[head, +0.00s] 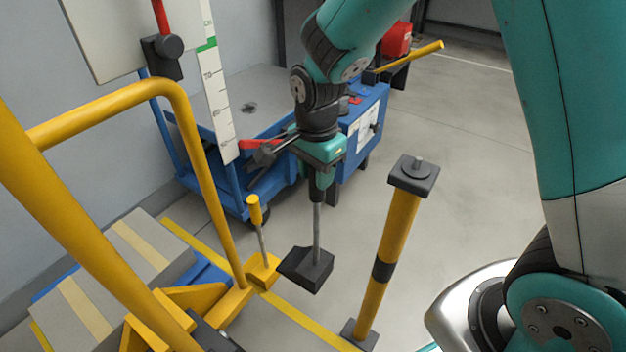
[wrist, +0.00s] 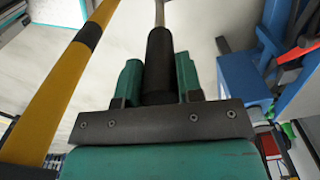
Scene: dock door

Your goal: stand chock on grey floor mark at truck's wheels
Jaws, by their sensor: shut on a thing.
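The chock (head: 307,268) is a dark wedge-shaped block on a thin grey rod with a black grip. It hangs below my gripper (head: 320,178), the rod nearly upright. My gripper is shut on the black grip; in the wrist view the green fingers (wrist: 160,80) stand on both sides of that grip (wrist: 160,65). The block itself is hidden in the wrist view. I cannot make out the grey floor mark or clearly tell the truck's wheels in either view.
A yellow post with a black band (head: 388,255) stands close right of the chock. A yellow block with a yellow-handled rod (head: 262,270) sits to its left, beside yellow railings (head: 180,130). A blue cart (head: 360,130) is behind. Grey floor (head: 470,180) is open to the right.

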